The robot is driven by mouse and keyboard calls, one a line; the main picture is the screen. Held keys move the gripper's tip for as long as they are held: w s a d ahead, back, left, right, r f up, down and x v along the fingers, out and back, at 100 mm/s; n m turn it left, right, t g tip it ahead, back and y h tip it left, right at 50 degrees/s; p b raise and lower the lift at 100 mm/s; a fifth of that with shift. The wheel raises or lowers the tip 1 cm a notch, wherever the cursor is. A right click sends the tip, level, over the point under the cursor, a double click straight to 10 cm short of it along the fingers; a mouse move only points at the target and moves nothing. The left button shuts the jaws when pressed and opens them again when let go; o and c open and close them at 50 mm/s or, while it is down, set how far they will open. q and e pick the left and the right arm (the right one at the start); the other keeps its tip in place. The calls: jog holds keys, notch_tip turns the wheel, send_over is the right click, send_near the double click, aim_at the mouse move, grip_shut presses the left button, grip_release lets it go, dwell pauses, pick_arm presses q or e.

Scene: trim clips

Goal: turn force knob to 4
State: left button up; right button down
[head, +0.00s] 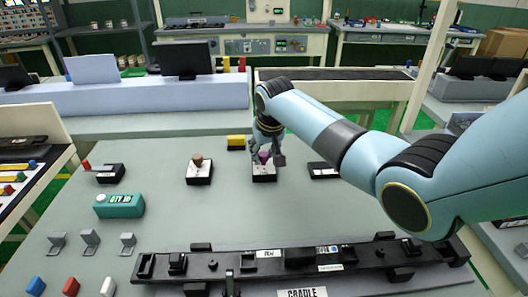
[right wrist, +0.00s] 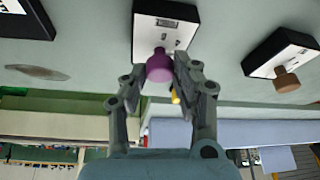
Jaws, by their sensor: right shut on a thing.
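A purple knob (head: 264,155) stands on a small black box with a white face (head: 264,172) in the middle of the table. My right gripper (head: 267,158) reaches down over this box from behind. In the right wrist view the fingers (right wrist: 160,75) are closed around the purple knob (right wrist: 159,66), one on each side. The box's white face (right wrist: 170,32) shows small dark marks that I cannot read, so the knob's setting cannot be told. My left gripper is out of view.
A box with a brown knob (head: 198,162) stands to the left, and a red-levered box (head: 108,173) farther left. A yellow block (head: 236,142) lies behind. The long black cradle fixture (head: 205,266) spans the front. A teal box (head: 120,206) sits at left.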

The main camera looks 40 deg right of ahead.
jog(key=shift+n, duration=0.3)
jog(key=shift+n+y+p, duration=0.3)
jog(key=shift+n+p, duration=0.2)
jog(key=shift+p, duration=0.05)
jog(key=shift+d+n+y+p, duration=0.1)
jog(key=shift+n+y+p, duration=0.3)
jog(key=shift+n, duration=0.7)
jog(key=shift+n+y, duration=0.5)
jog(key=shift+n, duration=0.7)
jog(key=shift+n+y+b, duration=0.45)
jog(key=shift+n+y, duration=0.05)
jog(key=shift+n, duration=0.8)
